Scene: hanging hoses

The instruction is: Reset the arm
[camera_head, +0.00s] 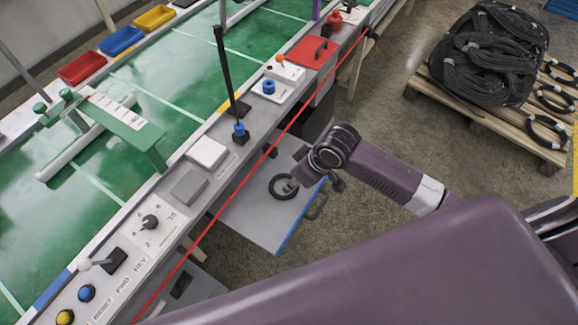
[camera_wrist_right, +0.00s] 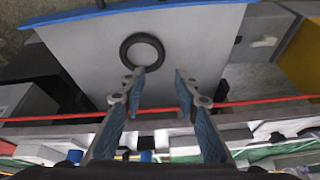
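My right arm comes in from the right in the head view, its forearm (camera_head: 380,175) stretched toward the conveyor's side. Its wrist is above a grey panel with a blue edge (camera_head: 262,215). In the right wrist view my right gripper (camera_wrist_right: 160,82) is open, with its two fingers apart and nothing between them. A black ring (camera_wrist_right: 142,50) lies flat on the panel, just beyond the fingertips in that view. The ring also shows in the head view (camera_head: 284,194), partly covered by the gripper. My left gripper is not in view.
A red cord (camera_head: 222,207) runs along the conveyor's edge, close to my right gripper. A black post (camera_head: 227,75), switches and buttons stand on the rail. A pallet (camera_head: 488,112) with black hose coils is at the upper right. Bare floor (camera_head: 385,105) lies between.

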